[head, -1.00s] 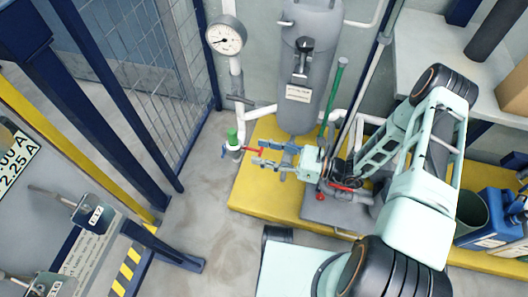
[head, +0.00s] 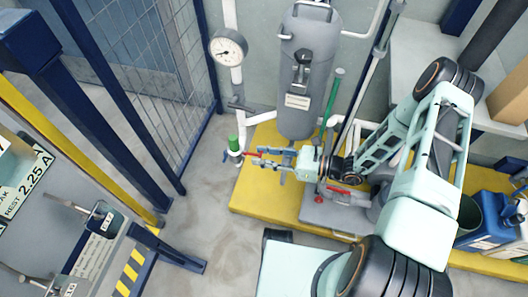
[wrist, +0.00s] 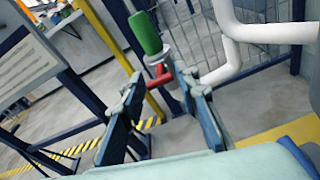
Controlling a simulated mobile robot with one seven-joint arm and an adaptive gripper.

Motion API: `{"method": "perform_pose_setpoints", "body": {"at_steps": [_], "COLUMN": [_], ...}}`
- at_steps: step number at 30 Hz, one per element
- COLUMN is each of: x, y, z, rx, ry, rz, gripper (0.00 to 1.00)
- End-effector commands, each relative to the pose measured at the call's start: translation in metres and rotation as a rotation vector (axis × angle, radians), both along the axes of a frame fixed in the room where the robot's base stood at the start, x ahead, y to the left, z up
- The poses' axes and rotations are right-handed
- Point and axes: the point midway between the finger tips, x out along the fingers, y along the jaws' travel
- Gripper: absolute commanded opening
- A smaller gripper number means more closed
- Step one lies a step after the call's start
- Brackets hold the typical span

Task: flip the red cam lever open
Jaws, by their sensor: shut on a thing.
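The red cam lever (head: 252,155) sticks out to the right from a white pipe fitting (head: 235,156) with a green cylindrical top (head: 234,144). In the wrist view the red lever (wrist: 158,75) sits just below the green cylinder (wrist: 145,32), between the tips of my two fingers. My gripper (head: 264,160) reaches in from the right, and its blue-grey fingers are shut on the red lever. The fingers (wrist: 162,85) stand apart with the lever between them. The exact contact is small and partly hidden by the fingertips.
A grey tank (head: 309,75) and a pressure gauge (head: 228,47) stand behind the fitting. White pipes (wrist: 236,48) run close by on the right in the wrist view. A yellow platform (head: 252,198) lies under my gripper. A mesh fence (head: 160,60) stands left; bare floor lies in front.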

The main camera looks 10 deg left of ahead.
Motion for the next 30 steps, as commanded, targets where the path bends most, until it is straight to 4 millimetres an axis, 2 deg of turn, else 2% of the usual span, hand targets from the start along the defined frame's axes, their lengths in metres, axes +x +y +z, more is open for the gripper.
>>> {"method": "perform_pose_setpoints", "body": {"at_steps": [1, 4, 10, 21, 22, 26, 30], "x": [-0.0008, -0.0013, -0.0013, -0.0015, -0.0016, -0.0012, -0.0008], "y": [0.0012, 0.0025, 0.0038, 0.0042, 0.0042, 0.0042, 0.0041], "z": [0.0101, 0.0128, 0.0125, 0.0105, 0.0106, 0.0106, 0.0105], "rx": [-0.026, -0.079, -0.148, -0.158, -0.157, -0.157, -0.157], "ry": [0.002, 0.007, 0.013, 0.014, 0.014, 0.014, 0.013], "rz": [0.002, 0.003, 0.004, 0.004, 0.004, 0.004, 0.002], "gripper": [0.05, 0.05, 0.05, 0.05, 0.31, 0.45, 0.45]}}
